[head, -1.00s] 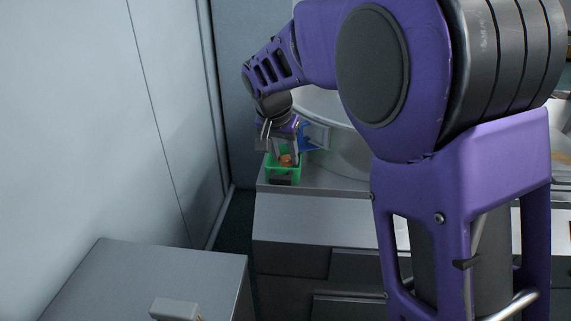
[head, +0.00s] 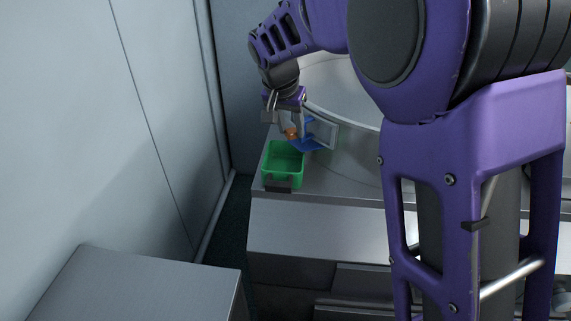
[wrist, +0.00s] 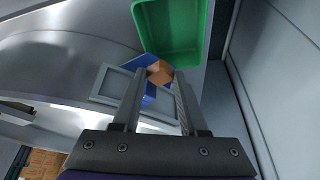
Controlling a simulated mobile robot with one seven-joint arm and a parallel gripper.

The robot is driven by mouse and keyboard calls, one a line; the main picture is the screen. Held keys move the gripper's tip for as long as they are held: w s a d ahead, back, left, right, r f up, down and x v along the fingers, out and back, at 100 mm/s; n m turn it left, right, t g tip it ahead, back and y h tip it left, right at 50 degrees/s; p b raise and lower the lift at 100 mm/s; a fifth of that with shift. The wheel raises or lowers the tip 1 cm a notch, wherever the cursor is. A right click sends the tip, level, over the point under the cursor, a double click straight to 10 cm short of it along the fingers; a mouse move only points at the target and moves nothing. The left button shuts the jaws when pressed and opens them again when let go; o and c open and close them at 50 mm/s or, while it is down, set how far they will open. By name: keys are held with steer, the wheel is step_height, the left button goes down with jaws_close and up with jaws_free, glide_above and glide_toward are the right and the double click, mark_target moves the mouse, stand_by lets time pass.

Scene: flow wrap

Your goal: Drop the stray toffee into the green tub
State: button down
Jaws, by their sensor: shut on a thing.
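The stray toffee (head: 291,134), a small orange-brown piece, is between the fingertips of my gripper (head: 292,128), which is shut on it. It also shows between the fingertips in the wrist view (wrist: 160,72). The green tub (head: 283,163) is open at the top, and its inside looks empty in the head view. In that view the toffee appears just beyond the tub's far rim. In the wrist view the tub (wrist: 175,25) lies just past the fingertips, with the toffee short of its near rim.
A blue part (head: 309,137) with a grey frame (head: 325,132) stands close to the right of my gripper, beside a large round metal surface (head: 345,90). A dark block (head: 277,184) is at the tub's front. A grey wall (head: 165,120) rises at left.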

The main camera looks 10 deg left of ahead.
step_height(320, 180, down, 6)
steer(key=b, duration=0.3)
steer(key=shift+r+b, duration=0.15)
steer(key=shift+b, duration=0.2)
steer(key=shift+c, duration=1.8)
jaws_free()
steer(key=shift+r, duration=0.15)
steer(key=p+v, duration=0.2)
steer(key=v, duration=1.5)
steer(key=shift+s+p, duration=0.25)
steer(key=shift+p, duration=0.1)
